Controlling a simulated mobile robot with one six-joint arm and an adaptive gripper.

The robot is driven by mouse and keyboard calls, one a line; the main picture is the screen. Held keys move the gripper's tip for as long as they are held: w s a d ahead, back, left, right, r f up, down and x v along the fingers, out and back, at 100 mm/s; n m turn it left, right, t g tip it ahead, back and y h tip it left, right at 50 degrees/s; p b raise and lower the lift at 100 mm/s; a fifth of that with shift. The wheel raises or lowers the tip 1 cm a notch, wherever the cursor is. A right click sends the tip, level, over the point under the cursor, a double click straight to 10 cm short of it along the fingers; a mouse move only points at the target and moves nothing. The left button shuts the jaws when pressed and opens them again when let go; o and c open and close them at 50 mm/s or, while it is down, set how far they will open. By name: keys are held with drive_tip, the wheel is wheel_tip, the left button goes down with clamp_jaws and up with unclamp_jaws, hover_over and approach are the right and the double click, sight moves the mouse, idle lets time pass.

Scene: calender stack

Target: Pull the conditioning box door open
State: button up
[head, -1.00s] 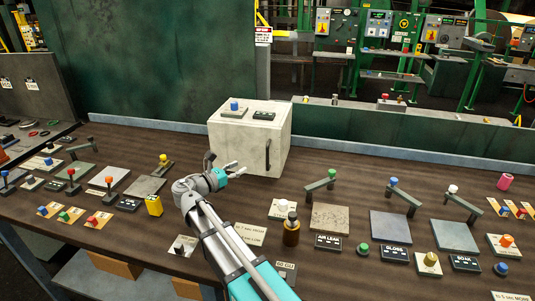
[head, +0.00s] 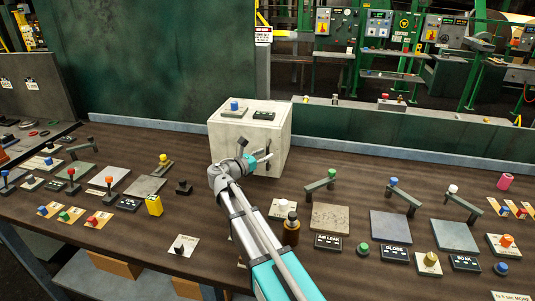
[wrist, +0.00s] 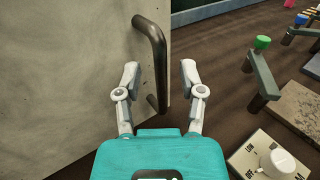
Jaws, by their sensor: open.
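The conditioning box (head: 228,137) is a pale cream box on the bench in the head view, with a blue knob and a dark display on its top. Its door (wrist: 70,70) fills the left of the wrist view and looks shut. The dark bar handle (wrist: 154,50) stands upright on the door near its right edge. My gripper (wrist: 160,72) is open, with one finger on each side of the handle's line in the wrist view. I cannot tell whether a finger touches the handle.
A brown bottle (head: 291,230) stands right of my arm. Lever stations with square plates, such as the grey plate (head: 390,225), fill the right side. A yellow block (head: 154,205) and several small knobs are at the left. Bare bench shows left of my arm.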

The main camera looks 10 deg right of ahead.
drive_tip(key=shift+x, duration=0.9)
drive_tip(key=shift+c, duration=0.2)
clamp_jaws()
